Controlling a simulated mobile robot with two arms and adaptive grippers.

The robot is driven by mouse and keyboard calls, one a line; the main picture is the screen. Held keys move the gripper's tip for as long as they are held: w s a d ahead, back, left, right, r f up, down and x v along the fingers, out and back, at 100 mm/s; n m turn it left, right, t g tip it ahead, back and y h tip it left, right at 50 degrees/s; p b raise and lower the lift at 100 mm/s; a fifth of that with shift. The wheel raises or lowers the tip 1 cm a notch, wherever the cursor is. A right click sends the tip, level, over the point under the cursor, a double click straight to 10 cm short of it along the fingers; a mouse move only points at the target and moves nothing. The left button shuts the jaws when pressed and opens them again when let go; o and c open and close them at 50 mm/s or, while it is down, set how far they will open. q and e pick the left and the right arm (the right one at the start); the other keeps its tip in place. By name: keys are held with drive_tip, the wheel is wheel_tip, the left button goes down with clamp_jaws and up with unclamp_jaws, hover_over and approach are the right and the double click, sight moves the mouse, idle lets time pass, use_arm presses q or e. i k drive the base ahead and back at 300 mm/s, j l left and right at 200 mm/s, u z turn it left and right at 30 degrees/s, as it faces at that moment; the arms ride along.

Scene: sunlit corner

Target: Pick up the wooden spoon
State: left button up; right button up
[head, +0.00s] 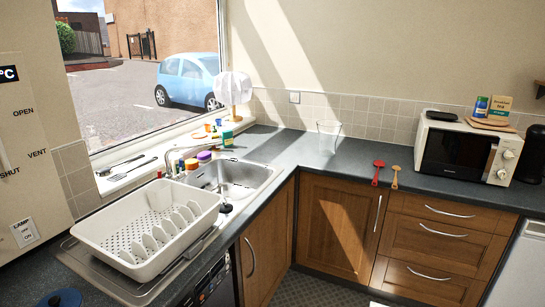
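The wooden spoon (395,177) is light tan and lies on the dark countertop, left of the microwave. Its bowl end points toward the back and its handle toward the counter's front edge. A red spoon (377,173) lies close beside it on the left, and the two look slightly apart. Neither of my grippers shows in the head view.
A white microwave (465,146) stands to the right of the spoons. A clear container (328,136) stands to their left, near the back. A white dish rack (148,232) sits beside the sink (232,178). Counter around the spoons is clear. Wooden drawers (440,232) are below.

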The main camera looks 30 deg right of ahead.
sight(394, 184)
drive_tip(key=z, duration=1.85)
